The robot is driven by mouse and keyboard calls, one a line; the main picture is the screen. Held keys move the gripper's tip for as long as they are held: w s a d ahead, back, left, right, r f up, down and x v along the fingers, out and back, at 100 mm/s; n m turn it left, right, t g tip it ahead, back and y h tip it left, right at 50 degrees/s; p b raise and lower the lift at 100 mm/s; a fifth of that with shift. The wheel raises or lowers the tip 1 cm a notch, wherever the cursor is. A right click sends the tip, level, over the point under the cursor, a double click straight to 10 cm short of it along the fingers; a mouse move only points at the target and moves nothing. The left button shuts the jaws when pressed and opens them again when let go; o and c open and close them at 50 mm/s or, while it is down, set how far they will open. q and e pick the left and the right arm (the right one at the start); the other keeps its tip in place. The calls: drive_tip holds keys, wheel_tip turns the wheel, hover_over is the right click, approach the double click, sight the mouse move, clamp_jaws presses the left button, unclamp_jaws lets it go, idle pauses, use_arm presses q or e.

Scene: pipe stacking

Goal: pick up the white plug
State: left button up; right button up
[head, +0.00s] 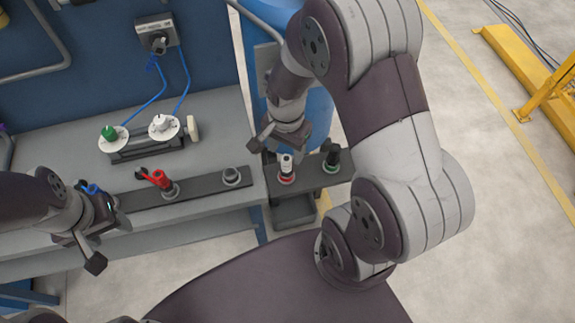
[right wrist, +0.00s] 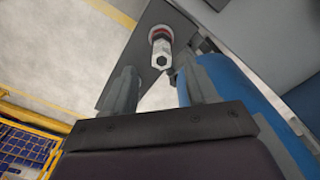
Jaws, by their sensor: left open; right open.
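The white plug (head: 286,164) stands upright in a red-ringed socket on a dark shelf (head: 313,174) to the right of the workbench. It also shows in the right wrist view (right wrist: 160,47), seen from above with its hexagonal end toward the camera. My right gripper (head: 277,146) is open and empty, just above and behind the plug in the head view. In the right wrist view its two fingers (right wrist: 161,85) are spread, with the plug ahead of the gap and apart from both. My left gripper (head: 117,220) is open and empty over the bench's front edge.
A black plug (head: 332,157) with a green ring stands right of the white one. A red plug (head: 161,180), a blue plug (head: 91,188) and an empty socket (head: 231,176) line the bench strip. Green and white knobs (head: 163,124) sit behind. A blue barrel (head: 305,105) stands close behind the shelf.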

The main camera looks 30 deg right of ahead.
sight(287, 158)
drive_tip(key=f, duration=0.4)
drive_tip(key=shift+w+d+f, duration=0.1)
drive_tip(key=shift+d+f, duration=0.1)
drive_tip(key=shift+f, duration=0.15)
drive_tip(key=shift+w+a+f, duration=0.1)
drive_tip(key=shift+f, duration=0.25)
clamp_jaws()
drive_tip(key=shift+r, duration=0.1)
drive_tip(key=shift+r, duration=0.55)
wheel_tip(287, 158, up, 3)
drive_tip(key=s+a+r+p, duration=0.2)
drive_tip(key=s+r, duration=0.5)
drive_tip(key=s, duration=0.4)
drive_tip(key=shift+s+a, duration=0.25)
drive_tip(key=shift+a, duration=0.05)
